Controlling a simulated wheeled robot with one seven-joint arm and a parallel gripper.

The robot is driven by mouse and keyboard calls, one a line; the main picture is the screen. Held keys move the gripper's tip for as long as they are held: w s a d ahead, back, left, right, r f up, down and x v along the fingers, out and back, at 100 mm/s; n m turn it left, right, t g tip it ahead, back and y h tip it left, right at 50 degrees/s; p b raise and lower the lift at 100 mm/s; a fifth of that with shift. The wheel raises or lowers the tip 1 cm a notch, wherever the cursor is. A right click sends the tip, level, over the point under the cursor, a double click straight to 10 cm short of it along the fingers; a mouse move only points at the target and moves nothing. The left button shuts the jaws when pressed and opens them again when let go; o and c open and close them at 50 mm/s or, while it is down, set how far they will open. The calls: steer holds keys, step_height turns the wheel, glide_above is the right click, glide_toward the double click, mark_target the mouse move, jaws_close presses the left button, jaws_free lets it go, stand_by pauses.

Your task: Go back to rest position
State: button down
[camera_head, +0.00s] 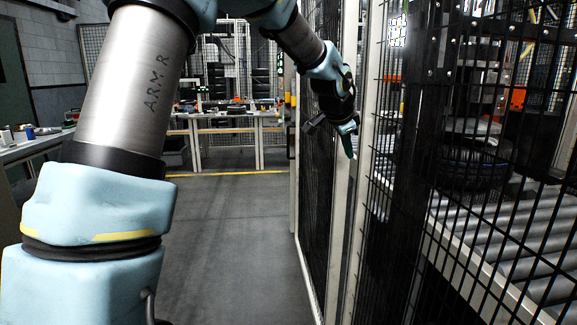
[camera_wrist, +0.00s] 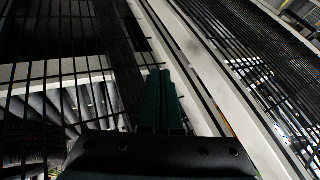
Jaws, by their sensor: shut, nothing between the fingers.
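My gripper (camera_head: 350,135) hangs at the end of my arm in the head view, pointing down beside a pale post of the mesh fence (camera_head: 398,180). In the wrist view my gripper (camera_wrist: 161,90) shows as two dark green fingers held together, with nothing between them. Whether it touches the fence cannot be told. My arm crosses the left and upper part of the head view, bent over toward the fence.
Behind the fence, a roller conveyor (camera_head: 500,240) carries dark tyres (camera_head: 470,165). A workbench (camera_head: 225,116) with small items stands at the back, and another table (camera_head: 35,145) at the left. The grey floor (camera_head: 230,225) between them is clear.

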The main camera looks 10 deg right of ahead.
steer(key=s+a+f+n+y, duration=0.1)
steer(key=a+f+n, duration=0.2)
steer(key=a, duration=0.5)
steer(key=s+a+f+n+g+y, duration=0.1)
steer(key=s+a+f+n, duration=0.15)
steer(key=a, duration=0.65)
steer(key=s+a+f+n+y, duration=0.1)
steer(key=a+f+n+y, duration=0.15)
steer(key=a, duration=0.55)
steer(key=s+a+f+n+g, duration=0.1)
steer(key=s+a+f+n, duration=0.2)
steer(key=s+a, duration=0.3)
steer(key=s+a+f+n+g, duration=0.1)
steer(key=s+a+f+n, duration=0.2)
steer(key=s+a+n, duration=0.3)
steer(key=s+a, duration=0.1)
steer(key=a, duration=0.2)
steer(key=shift+a+f+g, duration=0.15)
steer(key=shift+g, duration=0.15)
steer(key=c, duration=1.6)
jaws_free()
steer(key=shift+y, duration=0.25)
